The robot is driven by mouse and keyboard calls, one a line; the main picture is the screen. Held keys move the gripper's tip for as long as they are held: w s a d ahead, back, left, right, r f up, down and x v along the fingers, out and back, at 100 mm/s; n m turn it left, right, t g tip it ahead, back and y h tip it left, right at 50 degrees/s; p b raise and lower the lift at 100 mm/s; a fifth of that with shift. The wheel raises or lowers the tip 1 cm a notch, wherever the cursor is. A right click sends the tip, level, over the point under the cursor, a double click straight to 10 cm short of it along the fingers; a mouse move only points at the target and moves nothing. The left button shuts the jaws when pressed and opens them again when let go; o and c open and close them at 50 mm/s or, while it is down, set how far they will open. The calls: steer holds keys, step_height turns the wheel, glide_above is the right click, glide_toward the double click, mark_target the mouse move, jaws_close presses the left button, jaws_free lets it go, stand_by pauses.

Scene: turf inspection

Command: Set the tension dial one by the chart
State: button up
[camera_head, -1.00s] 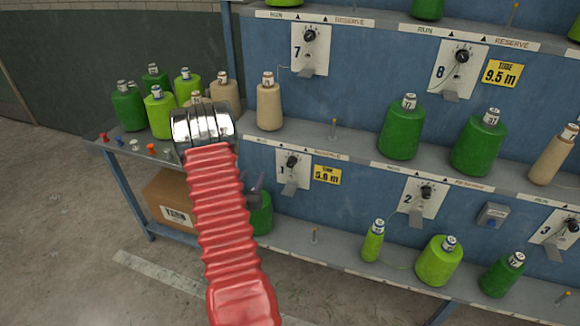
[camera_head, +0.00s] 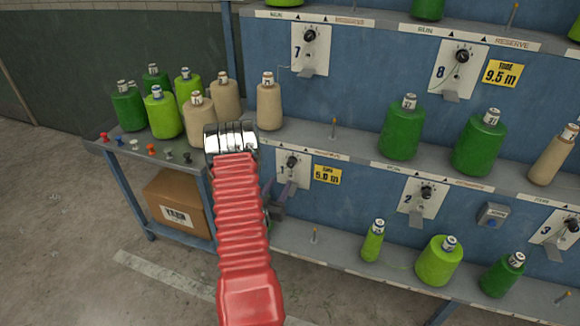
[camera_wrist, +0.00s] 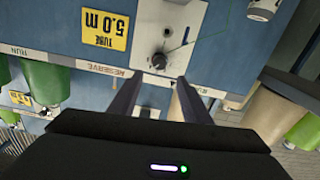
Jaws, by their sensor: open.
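Tension dial one (camera_head: 292,161) is a black knob on a white plate marked 1 on the blue panel, left of a yellow tube tag (camera_head: 327,175) reading 5.0 m. In the wrist view the picture is inverted and the dial (camera_wrist: 157,60) sits just beyond and between my fingertips. My gripper (camera_wrist: 158,80) is open and empty, its two dark fingers apart. In the head view my gripper (camera_head: 277,195) is just below the dial, partly hidden by my red arm sleeve. I see no clear touch. No chart is recognisable in either view.
Dials 2 (camera_head: 426,191), 7 (camera_head: 310,35) and 8 (camera_head: 462,55) are on neighbouring plates. Beige cones (camera_head: 268,105) and green cones (camera_head: 402,130) stand on the shelves. A cardboard box (camera_head: 178,204) is under the left shelf. Shelf ledges (camera_head: 345,262) project around the dial plates.

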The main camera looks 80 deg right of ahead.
mark_target(289, 166)
steer(key=d, duration=0.8)
steer(key=s+d, duration=0.1)
steer(key=d, duration=0.3)
steer(key=shift+s, duration=0.1)
steer(key=shift+c, duration=0.4)
steer(key=c, duration=1)
steer(key=shift+o, duration=0.2)
steer(key=shift+n, duration=0.4)
steer(key=n, duration=0.3)
steer(key=shift+n, duration=2)
